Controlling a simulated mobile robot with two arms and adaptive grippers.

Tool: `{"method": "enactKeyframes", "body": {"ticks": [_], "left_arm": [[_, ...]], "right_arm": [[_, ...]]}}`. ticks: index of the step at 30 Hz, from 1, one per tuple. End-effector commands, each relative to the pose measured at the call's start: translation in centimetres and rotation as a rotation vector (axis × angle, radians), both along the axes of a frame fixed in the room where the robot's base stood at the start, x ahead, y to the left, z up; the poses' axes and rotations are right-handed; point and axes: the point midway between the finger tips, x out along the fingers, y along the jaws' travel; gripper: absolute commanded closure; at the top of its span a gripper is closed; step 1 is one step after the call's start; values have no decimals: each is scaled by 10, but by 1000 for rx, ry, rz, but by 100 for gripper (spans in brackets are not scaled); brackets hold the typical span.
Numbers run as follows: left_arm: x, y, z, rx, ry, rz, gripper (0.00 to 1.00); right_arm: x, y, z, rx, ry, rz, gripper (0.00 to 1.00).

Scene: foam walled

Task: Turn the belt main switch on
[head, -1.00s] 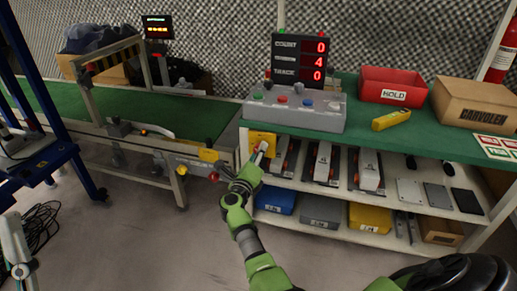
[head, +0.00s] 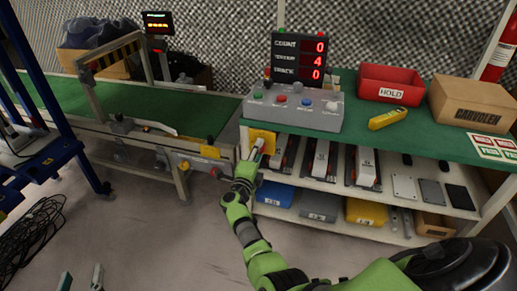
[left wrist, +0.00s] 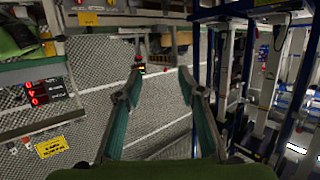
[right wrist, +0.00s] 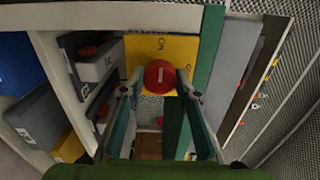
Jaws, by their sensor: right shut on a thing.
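The main switch is a round red knob (right wrist: 160,75) on a yellow plate (right wrist: 153,47). In the head view the yellow plate (head: 262,137) is at the left end of the workbench, and the knob is largely hidden by my right gripper (head: 255,152). In the right wrist view my right gripper (right wrist: 160,80) has its fingers on either side of the knob, shut on it. A small pale mark shows on the knob's face. My left gripper (head: 81,276) is at the bottom left of the head view, with its fingers apart and empty; the left wrist view shows it (left wrist: 161,75) open too.
The green belt conveyor (head: 180,110) is left of the workbench. A control box with buttons (head: 300,108) and a counter display (head: 299,58) are on the bench. Shelves below hold bins, including a blue bin (head: 275,194). A blue frame (head: 75,150) is at far left.

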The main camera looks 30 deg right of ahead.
Motion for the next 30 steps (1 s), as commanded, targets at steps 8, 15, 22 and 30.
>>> {"method": "enactKeyframes", "body": {"ticks": [8,15,22,30], "left_arm": [[-7,4,-17,20,81,5,64],[-8,4,-19,21,89,6,64],[-7,4,-18,21,88,6,64],[-7,4,-18,21,87,6,64]], "right_arm": [[2,1,2,-30,32,4,91],[2,1,2,-34,37,4,91],[2,1,2,-34,35,4,53],[1,0,1,-32,36,2,53]]}}
